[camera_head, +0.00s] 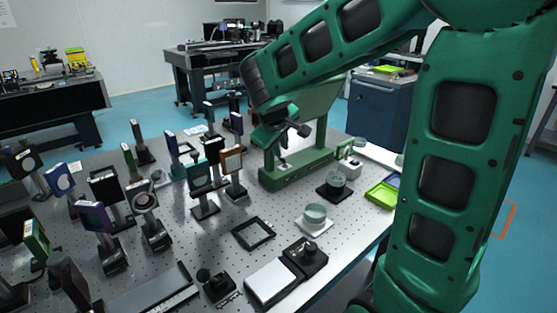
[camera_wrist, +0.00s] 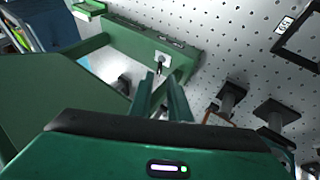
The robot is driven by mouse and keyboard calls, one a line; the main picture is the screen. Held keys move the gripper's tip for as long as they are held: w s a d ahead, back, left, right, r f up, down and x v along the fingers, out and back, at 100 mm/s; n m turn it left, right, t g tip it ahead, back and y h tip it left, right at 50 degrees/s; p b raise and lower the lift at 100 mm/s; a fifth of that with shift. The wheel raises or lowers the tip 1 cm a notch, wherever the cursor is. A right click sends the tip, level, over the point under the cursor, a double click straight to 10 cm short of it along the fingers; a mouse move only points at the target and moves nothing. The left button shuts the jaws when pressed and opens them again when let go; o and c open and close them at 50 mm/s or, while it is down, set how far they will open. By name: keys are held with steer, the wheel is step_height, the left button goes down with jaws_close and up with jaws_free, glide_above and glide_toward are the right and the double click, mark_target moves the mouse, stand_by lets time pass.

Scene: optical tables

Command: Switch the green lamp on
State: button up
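The green lamp (camera_head: 296,174) stands on the optical table, with a long green base and an upright frame. In the wrist view its base (camera_wrist: 128,38) runs across the top, with a white switch plate (camera_wrist: 162,59) and a small dark lever (camera_wrist: 158,70) on it. My gripper (camera_head: 284,156) hangs in front of the lamp, close above the base. In the wrist view my gripper's two green fingers (camera_wrist: 161,78) point at the switch, with a narrow gap between them. I see nothing held. Whether the fingertips touch the lever cannot be told.
Several mounted optics (camera_head: 203,178) crowd the table left of the lamp. A black square frame (camera_head: 253,233), round glass pieces on bases (camera_head: 315,216) and a bright green tray (camera_head: 382,194) lie in front and to the right. A blue cabinet (camera_head: 378,108) stands behind.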

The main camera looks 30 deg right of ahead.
mark_target(283, 160)
steer(key=x, duration=0.8)
steer(key=shift+s, duration=0.1)
